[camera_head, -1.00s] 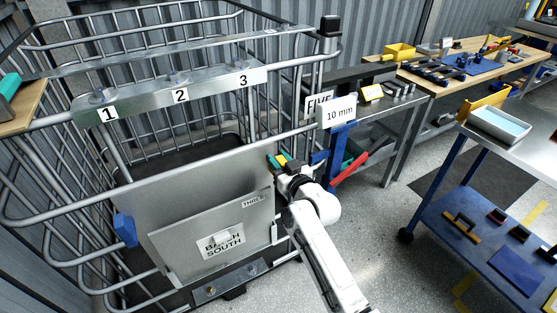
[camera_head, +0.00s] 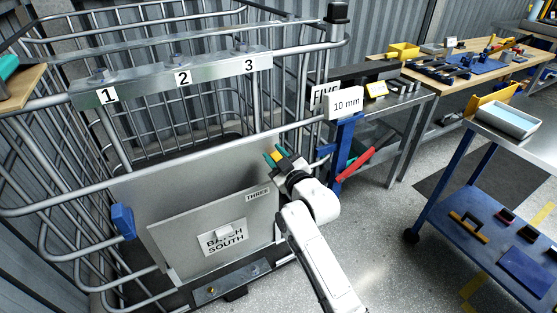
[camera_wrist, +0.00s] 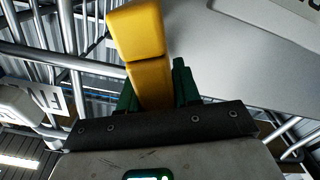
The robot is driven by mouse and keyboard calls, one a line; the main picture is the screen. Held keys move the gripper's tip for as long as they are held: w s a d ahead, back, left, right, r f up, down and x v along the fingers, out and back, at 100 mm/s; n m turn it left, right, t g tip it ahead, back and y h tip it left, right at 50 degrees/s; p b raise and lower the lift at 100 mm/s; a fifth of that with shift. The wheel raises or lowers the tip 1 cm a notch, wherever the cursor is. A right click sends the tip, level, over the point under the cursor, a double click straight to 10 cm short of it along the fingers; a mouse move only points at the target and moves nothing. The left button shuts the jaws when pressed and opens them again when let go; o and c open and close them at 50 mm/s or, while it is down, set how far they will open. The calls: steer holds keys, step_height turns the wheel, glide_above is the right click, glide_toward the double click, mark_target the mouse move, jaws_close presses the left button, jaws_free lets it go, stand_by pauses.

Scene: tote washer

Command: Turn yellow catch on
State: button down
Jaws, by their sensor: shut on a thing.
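The yellow catch (camera_head: 278,157) is at the upper right of the grey metal panel (camera_head: 170,187) on the front of the wire cage. My gripper (camera_head: 276,156) has green fingers, one on each side of the catch, and is shut on it. In the wrist view the yellow catch (camera_wrist: 140,45) rises from between the green fingers (camera_wrist: 155,88), with a bend partway along. The catch's pivot is hidden by my gripper.
A lower plate with a BATCH SOUTH label (camera_head: 221,237) is on the panel. A blue block (camera_head: 122,221) is at the panel's left edge. A blue post (camera_head: 345,150) with a red handle (camera_head: 355,163) stands close right of my gripper. Open floor lies between the cage and the blue cart (camera_head: 490,225).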

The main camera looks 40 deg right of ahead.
steer(key=shift+w+a+f+n+b, duration=0.15)
steer(key=shift+a+f+n+b, duration=0.25)
steer(key=shift+n, duration=1)
steer(key=shift+w+a+f+n+b, duration=0.15)
steer(key=shift+a+f+n, duration=0.45)
steer(key=shift+n, duration=0.8)
steer(key=shift+w+a+f+n+b, duration=0.15)
steer(key=shift+a+f+n+b, duration=0.3)
steer(key=shift+n, duration=0.95)
steer(key=shift+f, duration=0.15)
steer(key=c, duration=0.9)
jaws_free()
